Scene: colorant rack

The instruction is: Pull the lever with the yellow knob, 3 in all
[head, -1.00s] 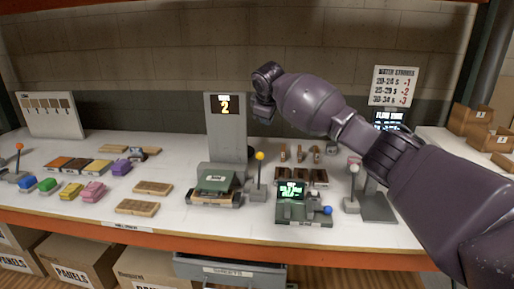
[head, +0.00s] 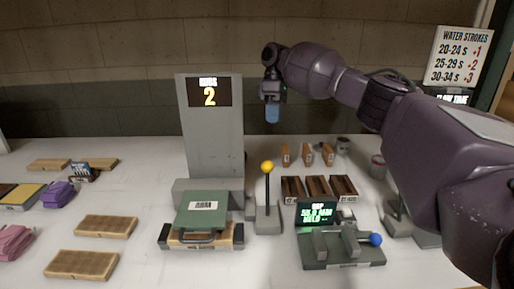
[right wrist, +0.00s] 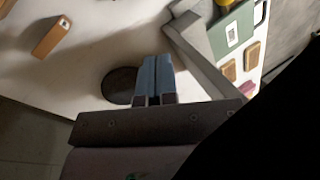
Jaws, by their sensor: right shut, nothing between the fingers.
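The lever with the yellow knob (head: 267,167) stands upright on a grey base, to the right of the tall grey machine (head: 212,130). The machine's display (head: 209,95) reads 2. My right gripper (head: 272,115) hangs fingers down, above the knob in the head view and apart from it. Its blue fingers are shut and empty. My left gripper is not in view.
A green-lidded press (head: 203,210) is left of the lever. A device with a green screen (head: 318,214) and a blue knob (head: 376,240) is to its right. Brown trays (head: 318,188) and small orange-brown blocks (head: 307,154) stand behind. A strokes sign (head: 458,57) is at back right.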

